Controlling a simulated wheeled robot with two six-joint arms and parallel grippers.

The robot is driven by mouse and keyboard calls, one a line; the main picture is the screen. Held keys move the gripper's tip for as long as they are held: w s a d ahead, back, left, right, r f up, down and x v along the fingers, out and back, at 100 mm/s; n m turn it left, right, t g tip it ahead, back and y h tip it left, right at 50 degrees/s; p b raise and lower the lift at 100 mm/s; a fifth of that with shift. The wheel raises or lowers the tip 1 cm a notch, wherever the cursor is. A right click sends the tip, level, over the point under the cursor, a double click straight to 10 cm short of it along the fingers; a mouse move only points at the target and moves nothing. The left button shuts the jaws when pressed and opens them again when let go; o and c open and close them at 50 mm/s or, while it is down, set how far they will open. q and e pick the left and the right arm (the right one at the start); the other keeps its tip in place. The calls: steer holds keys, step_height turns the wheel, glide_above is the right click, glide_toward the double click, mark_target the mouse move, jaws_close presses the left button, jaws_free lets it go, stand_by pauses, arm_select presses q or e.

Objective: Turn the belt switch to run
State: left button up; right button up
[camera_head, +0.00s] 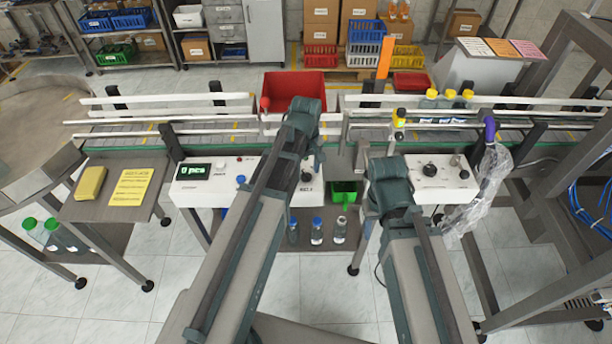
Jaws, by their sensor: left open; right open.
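A white control panel (275,185) on the near side of the conveyor carries a black rotary knob (307,176) above a small label that may read BELT. My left gripper (311,150) points down over this panel, just behind the knob; it is open, and its fingers are partly hidden by my wrist. I cannot tell whether it touches the knob, nor which way the knob points. A second white panel (428,184) to the right has another black knob (430,170). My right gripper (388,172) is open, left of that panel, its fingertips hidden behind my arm.
A counter display (194,171) and a blue button (241,179) sit on the left panel. The conveyor (210,132) runs behind, with a red bin (295,90) beyond and yellow-capped bottles (448,100) at right. Blue-capped bottles (317,232) stand below. Clear plastic (480,185) hangs at right.

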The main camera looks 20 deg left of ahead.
arm_select(q)
steer(key=shift+c, duration=0.2)
jaws_close()
